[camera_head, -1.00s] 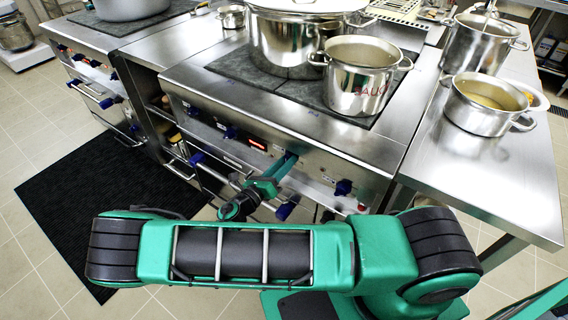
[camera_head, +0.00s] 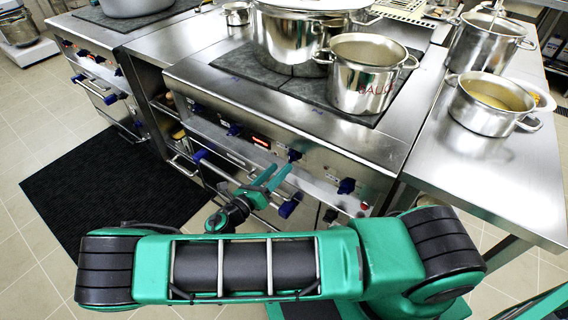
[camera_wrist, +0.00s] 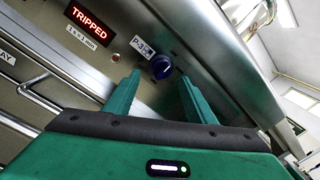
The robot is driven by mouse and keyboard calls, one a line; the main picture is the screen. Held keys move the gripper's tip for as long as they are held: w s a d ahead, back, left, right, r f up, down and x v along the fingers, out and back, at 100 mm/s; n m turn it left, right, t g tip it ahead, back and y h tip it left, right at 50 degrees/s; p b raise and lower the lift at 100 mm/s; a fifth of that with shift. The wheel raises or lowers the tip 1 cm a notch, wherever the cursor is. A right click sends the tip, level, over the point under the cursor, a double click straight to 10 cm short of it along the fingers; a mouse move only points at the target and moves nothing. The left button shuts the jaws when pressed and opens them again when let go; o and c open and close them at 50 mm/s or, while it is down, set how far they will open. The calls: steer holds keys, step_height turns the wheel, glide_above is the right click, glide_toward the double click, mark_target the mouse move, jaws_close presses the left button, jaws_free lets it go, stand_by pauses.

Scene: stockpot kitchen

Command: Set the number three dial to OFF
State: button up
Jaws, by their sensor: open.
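The number three dial is a blue knob (camera_wrist: 161,67) beside a small P-3 label (camera_wrist: 139,45) on the steel range front. In the head view it is the blue knob (camera_head: 294,155) right of the red-lit display. A pale mark shows on its face, but I cannot read its setting. My gripper (camera_head: 276,175) is open and empty, its green fingers pointing at the panel just short of this knob. In the wrist view the knob sits between and a little beyond the fingertips of my gripper (camera_wrist: 159,80), with a gap on both sides.
A red display (camera_wrist: 88,21) reads TRIPPED. Other blue knobs (camera_head: 235,130) (camera_head: 346,186) line the panel. An oven rail (camera_head: 232,177) runs below. Pots, including a steel pot (camera_head: 366,75), stand on the range; another pot (camera_head: 488,106) is on the right counter.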

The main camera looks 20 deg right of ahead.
steer(key=v, duration=0.5)
steer(key=shift+a, duration=0.1)
stand_by(0.4)
